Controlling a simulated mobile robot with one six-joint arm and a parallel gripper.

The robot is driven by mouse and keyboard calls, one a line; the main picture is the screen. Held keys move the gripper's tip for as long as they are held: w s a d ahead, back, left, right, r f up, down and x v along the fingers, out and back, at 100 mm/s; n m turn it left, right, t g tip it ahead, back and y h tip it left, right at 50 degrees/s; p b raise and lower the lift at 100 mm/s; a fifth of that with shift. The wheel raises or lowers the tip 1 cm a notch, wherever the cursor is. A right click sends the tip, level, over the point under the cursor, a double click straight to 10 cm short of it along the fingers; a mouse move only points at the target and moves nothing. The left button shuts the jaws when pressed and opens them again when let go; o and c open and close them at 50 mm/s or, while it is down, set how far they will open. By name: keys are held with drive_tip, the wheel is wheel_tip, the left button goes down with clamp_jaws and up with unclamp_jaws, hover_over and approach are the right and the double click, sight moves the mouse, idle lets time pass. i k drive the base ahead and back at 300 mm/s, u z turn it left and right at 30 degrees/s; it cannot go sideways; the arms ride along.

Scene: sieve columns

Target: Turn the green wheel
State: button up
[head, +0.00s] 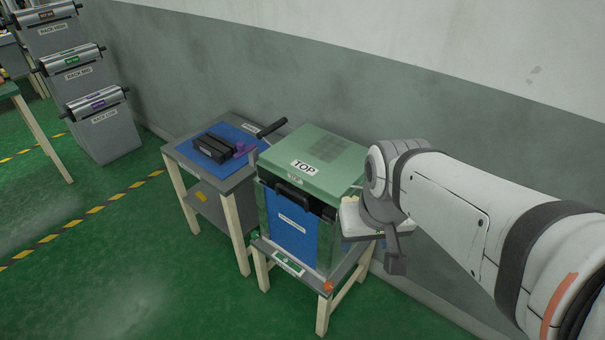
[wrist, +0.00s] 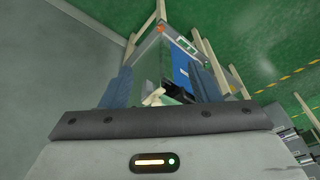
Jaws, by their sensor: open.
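A machine with a pale green lid marked TOP (head: 325,148) and a blue front panel (head: 290,232) stands on a small grey-topped stand. A small green part (head: 255,237) shows at the left end of its front ledge; I cannot tell whether it is the green wheel. No other wheel shows clearly. In the wrist view my gripper (wrist: 161,68) is open and empty, its two dark blue fingers apart. Past the fingers are the blue panel (wrist: 180,68) and the stand. In the head view my wrist is beside the machine's right side and hides part of it.
An orange knob (head: 327,287) sits on the stand's front right corner. A side table (head: 178,149) at left holds a black part (head: 213,148) and a purple piece (head: 240,151). A grey wall (head: 230,60) is close behind. The green floor (head: 150,270) in front is clear.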

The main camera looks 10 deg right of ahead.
sight(255, 236)
drive_tip(key=k, duration=1.05)
drive_tip(key=u, duration=0.6)
drive_tip(key=i, duration=1.45)
drive_tip(key=u, duration=0.75)
drive_tip(key=k, duration=0.75)
drive_tip(key=u, duration=0.1)
drive_tip(key=i, duration=0.8)
drive_tip(key=z, duration=0.05)
